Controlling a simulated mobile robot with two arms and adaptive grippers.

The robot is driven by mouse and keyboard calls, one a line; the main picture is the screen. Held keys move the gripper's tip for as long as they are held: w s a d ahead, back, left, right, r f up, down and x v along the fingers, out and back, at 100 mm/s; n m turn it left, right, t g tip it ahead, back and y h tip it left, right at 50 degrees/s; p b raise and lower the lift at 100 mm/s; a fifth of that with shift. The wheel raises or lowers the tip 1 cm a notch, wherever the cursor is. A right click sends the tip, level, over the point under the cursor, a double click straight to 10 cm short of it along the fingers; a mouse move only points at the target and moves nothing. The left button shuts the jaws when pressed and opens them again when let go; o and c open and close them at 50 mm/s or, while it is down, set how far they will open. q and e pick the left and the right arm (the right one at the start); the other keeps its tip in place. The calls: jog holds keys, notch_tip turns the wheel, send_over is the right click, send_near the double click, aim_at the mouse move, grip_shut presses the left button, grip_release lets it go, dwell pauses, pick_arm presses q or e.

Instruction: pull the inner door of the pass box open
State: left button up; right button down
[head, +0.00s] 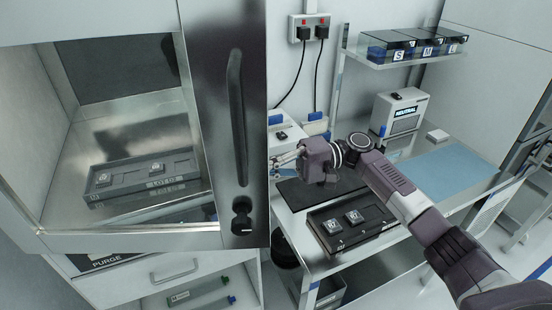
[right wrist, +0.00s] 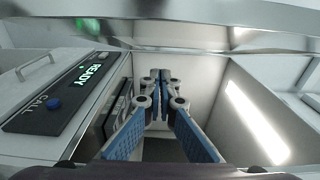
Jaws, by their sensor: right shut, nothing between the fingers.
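The pass box door (head: 215,25) fills the left of the head view: a metal frame with a long black vertical handle (head: 238,115) and a black latch knob (head: 241,215) below it. The box interior shows to the left of the handle; I cannot tell whether the door is shut or ajar. A black tray (head: 105,197) with two small parts lies inside. My right gripper (head: 278,161) is just right of the door's right edge, away from the handle. In the right wrist view its fingers (right wrist: 160,78) are shut and empty. My left gripper is not in view.
A bench at right holds a black tray (head: 380,238) with two parts, a blue mat (head: 450,172) and a NEUTRAL unit (head: 400,110). A shelf (head: 400,62) with boxes is above. The right wrist view shows a panel (right wrist: 65,92) reading READY and CALL.

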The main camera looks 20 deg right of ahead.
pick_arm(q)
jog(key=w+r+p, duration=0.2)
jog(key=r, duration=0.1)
pick_arm(e)
jog(key=s, duration=0.1)
jog(key=s+a, duration=0.1)
jog(key=s, duration=0.2)
jog(key=shift+a, duration=0.35)
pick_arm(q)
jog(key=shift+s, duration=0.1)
